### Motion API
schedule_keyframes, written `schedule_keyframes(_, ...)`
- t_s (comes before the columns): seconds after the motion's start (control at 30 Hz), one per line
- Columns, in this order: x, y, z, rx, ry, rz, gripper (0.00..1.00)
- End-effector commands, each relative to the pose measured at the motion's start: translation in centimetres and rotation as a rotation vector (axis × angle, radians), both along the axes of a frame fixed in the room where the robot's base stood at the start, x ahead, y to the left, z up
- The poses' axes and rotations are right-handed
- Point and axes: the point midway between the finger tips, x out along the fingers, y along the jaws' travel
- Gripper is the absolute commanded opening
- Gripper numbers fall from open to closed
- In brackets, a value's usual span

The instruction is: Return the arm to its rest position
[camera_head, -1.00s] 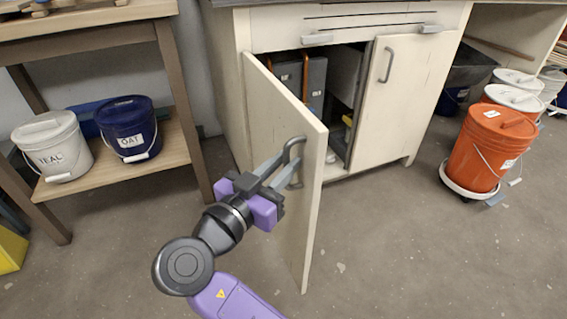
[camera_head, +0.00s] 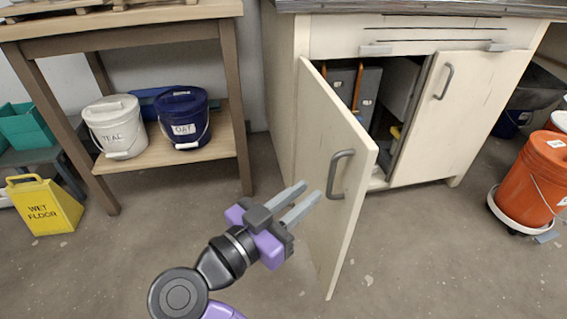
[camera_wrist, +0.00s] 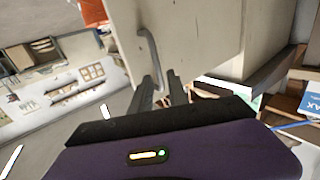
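My gripper (camera_head: 304,201) is purple and dark grey with two pale grey fingers. It is open and empty, with a gap between the fingers. The fingertips are just left of the grey handle (camera_head: 337,176) on the open left cabinet door (camera_head: 335,215), apart from it. In the wrist view the two fingers (camera_wrist: 160,88) point toward the same handle (camera_wrist: 152,58), with nothing between them. My arm stretches up from the bottom of the head view.
The cream cabinet (camera_head: 430,130) has its left door swung outward, showing grey binders inside. A wooden shelf (camera_head: 225,150) at left holds a white TEAL bucket (camera_head: 115,128) and a blue OAT bucket (camera_head: 183,115).

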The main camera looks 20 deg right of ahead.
Motion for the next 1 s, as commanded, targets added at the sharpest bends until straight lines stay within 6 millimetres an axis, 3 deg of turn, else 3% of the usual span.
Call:
schedule_keyframes(0.2,0.5,0.2,0.3,-0.028,0.029,0.021,0.2)
schedule_keyframes(0.4,5.5,3.4,1.4,-0.117,0.14,0.288,0.2)
schedule_keyframes(0.47,6.8,4.8,0.7,-0.142,0.185,0.401,0.2)
schedule_keyframes(0.6,8.1,7.5,-2.8,-0.189,0.282,0.663,0.2)
schedule_keyframes(0.77,6.2,9.9,-7.8,-0.213,0.336,0.95,0.2)
schedule_keyframes(0.9,2.6,10.8,-10.8,-0.205,0.319,1.135,0.2)
schedule_keyframes(1.0,-0.6,10.8,-12.0,-0.19,0.283,1.227,0.2)
